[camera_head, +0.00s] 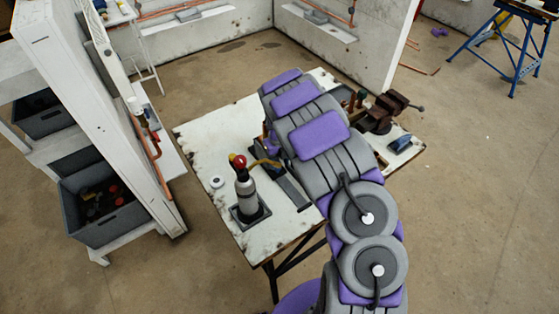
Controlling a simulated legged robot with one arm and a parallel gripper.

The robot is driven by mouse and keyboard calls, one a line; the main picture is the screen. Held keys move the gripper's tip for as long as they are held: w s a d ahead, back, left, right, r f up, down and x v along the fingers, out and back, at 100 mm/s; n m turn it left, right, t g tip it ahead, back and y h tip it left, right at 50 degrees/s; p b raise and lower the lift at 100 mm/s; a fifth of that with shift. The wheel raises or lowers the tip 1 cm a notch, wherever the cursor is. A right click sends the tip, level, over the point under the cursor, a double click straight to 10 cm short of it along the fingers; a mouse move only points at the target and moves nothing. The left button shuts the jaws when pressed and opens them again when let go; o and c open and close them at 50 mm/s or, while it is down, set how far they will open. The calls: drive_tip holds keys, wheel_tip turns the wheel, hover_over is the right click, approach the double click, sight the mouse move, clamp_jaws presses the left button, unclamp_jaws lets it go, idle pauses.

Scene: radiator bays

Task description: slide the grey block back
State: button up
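A dark grey elongated block (292,191) lies on the white worktable (205,134), just right of a gas torch. I cannot tell for sure that it is the task's grey block. Its far end runs towards my arm, and part of it may be hidden there. My grey and purple arm reaches across the table and covers its middle. A small purple part (272,143) shows at the arm's left edge, near the block's far end; it may belong to my gripper. The fingertips are hidden, so I cannot see whether they are open or touching anything.
The torch (245,190) with a red top stands on a dark base, a small white disc (217,181) beside it. A vise (386,111) and a blue tool (400,143) are at the table's right. A white shelf with grey bins (100,225) stands left.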

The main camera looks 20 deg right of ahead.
drive_tip(key=shift+w+a+r, duration=0.25)
drive_tip(key=shift+w+a, duration=0.1)
drive_tip(key=shift+a, duration=0.1)
drive_tip(key=shift+w+r, duration=0.1)
drive_tip(key=shift+r, duration=0.35)
wheel_tip(320, 180, up, 16)
drive_tip(key=p, duration=0.3)
drive_tip(key=shift+s+d, duration=0.35)
drive_tip(key=shift+d, duration=0.05)
drive_tip(key=shift+d, duration=0.1)
